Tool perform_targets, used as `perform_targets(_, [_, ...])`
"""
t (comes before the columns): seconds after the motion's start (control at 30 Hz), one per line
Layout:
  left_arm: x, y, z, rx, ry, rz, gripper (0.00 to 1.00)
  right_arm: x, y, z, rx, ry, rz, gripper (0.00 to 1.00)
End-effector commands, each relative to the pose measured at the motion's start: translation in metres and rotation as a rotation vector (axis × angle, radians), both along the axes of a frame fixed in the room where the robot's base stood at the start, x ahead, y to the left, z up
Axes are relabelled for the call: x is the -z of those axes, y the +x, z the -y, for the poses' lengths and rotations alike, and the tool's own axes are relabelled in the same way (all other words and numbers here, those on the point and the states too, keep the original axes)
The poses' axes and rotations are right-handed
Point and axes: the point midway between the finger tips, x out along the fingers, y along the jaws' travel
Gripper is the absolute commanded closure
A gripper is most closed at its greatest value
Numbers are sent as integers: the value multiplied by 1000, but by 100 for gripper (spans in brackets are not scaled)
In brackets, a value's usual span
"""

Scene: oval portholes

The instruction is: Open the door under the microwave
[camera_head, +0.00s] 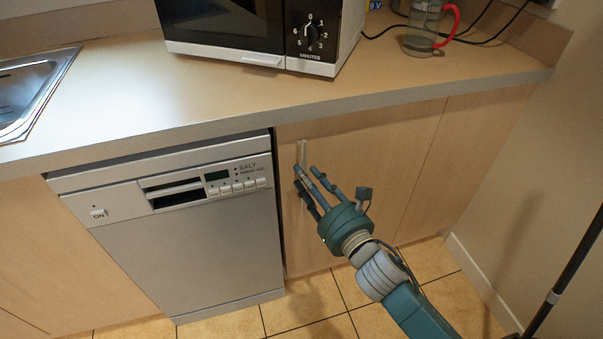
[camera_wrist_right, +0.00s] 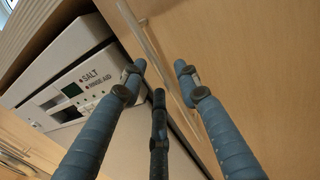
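The light wood door (camera_head: 385,150) under the microwave (camera_head: 235,25) is shut. Its thin upright handle (camera_head: 302,152) is near the door's left edge. My right gripper (camera_head: 308,175) is in front of the handle's lower part, fingers pointing at it. In the right wrist view, the gripper (camera_wrist_right: 159,72) has its fingers spread apart, and the handle (camera_wrist_right: 150,42) shows between the two upper fingertips. The fingers look open, not closed on the bar; I cannot tell whether any finger touches it. My left gripper is not in view.
A dishwasher (camera_head: 195,240) is directly left of the door and also shows in the right wrist view (camera_wrist_right: 65,75). The counter edge (camera_head: 200,128) overhangs above. A jug with a red handle (camera_head: 422,30) stands on the counter. Tiled floor (camera_head: 310,305) is clear below.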

Motion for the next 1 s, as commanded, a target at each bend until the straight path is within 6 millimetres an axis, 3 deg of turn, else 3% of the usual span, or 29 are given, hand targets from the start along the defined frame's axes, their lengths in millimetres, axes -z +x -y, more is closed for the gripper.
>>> perform_targets(0.2, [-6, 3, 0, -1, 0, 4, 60, 1, 21, -12, 0, 3, -1, 68])
perform_targets(0.53, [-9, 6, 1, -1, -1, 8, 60, 1, 24, -13, 0, 1, -2, 68])
perform_targets(0.7, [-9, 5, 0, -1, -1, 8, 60, 1, 24, -13, 0, 1, -2, 100])
perform_targets(1.0, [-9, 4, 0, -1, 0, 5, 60, 1, 22, -12, -2, 1, -3, 100])
